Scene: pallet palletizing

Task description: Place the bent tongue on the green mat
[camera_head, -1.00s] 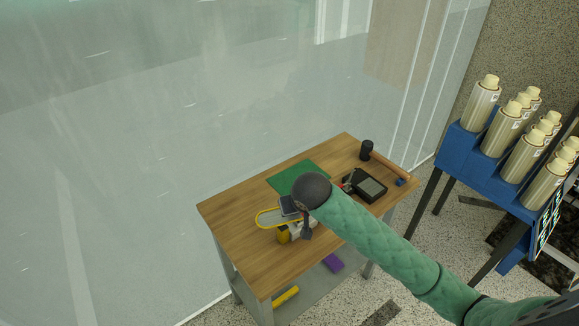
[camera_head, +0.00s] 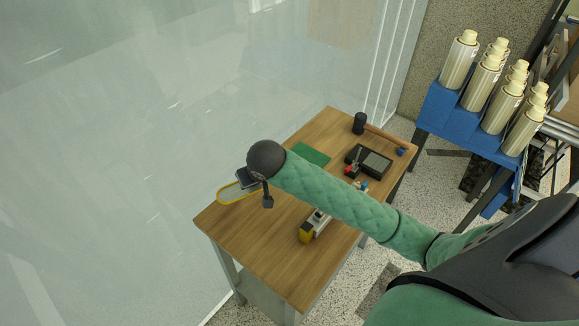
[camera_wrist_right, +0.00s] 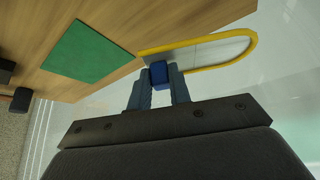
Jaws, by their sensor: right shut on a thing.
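My right gripper (camera_wrist_right: 159,88) is shut on the bent tongue (camera_wrist_right: 218,48), a flat grey piece with a rounded yellow rim. A blue block (camera_wrist_right: 159,72) shows between the fingers at its near end. In the head view the tongue (camera_head: 232,191) sticks out to the left of my right gripper (camera_head: 246,184), over the table's left end. The green mat (camera_wrist_right: 86,53) lies flat on the table, to the left of the tongue in the wrist view. In the head view the mat (camera_head: 312,154) is partly hidden behind my arm. My left gripper is out of view.
The wooden table (camera_head: 290,262) holds a yellow-and-grey tool (camera_head: 313,227) at the front, a black tray (camera_head: 375,162) and a hammer (camera_head: 361,124) at the right. A blue rack (camera_head: 441,106) with several cream cylinders stands further right. A glass wall runs behind the table.

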